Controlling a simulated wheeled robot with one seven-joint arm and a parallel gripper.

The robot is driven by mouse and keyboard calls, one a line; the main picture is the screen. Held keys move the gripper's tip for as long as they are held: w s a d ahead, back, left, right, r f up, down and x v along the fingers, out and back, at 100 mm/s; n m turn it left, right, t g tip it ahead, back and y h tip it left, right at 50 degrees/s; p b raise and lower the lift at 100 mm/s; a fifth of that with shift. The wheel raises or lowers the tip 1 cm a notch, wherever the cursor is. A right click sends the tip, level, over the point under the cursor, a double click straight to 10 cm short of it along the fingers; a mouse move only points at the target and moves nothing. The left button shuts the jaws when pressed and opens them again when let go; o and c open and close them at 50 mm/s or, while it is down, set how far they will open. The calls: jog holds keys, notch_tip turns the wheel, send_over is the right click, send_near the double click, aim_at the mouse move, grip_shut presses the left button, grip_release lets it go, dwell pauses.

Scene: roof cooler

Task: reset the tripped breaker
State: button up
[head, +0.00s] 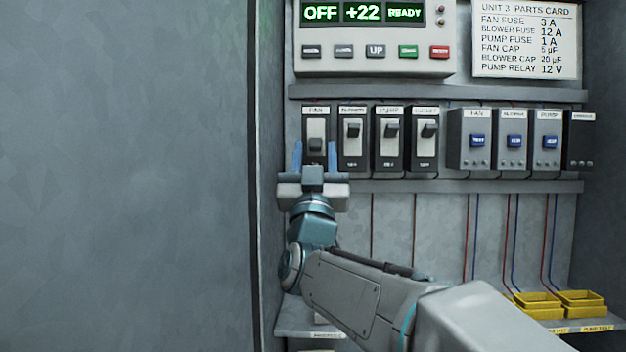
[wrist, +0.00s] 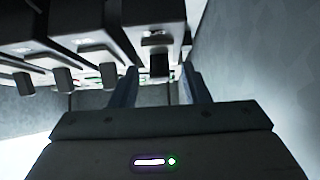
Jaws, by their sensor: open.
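A row of breakers sits on the panel. The leftmost, the fan breaker (head: 315,126), has its dark toggle low, at about the bottom of its slot. The toggles of the blower breaker (head: 353,148), the pump breaker (head: 389,148) and the fourth breaker (head: 425,150) stand higher. My gripper (head: 314,152) is open in front of the fan breaker, with its blue fingers pointing up on either side of the toggle. In the wrist view the toggle (wrist: 159,66) shows between the fingertips of my gripper (wrist: 158,80). I see no contact.
A control box (head: 375,67) above reads OFF, +22, READY. A parts card (head: 526,40) hangs at the upper right. Modules with blue parts (head: 478,158) stand right of the breakers. Yellow bins (head: 538,300) sit low right. A grey wall (head: 125,180) closes off the left.

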jog(key=b+v, duration=0.4)
jog(key=v, duration=0.9)
jog(key=shift+s+f, duration=0.1)
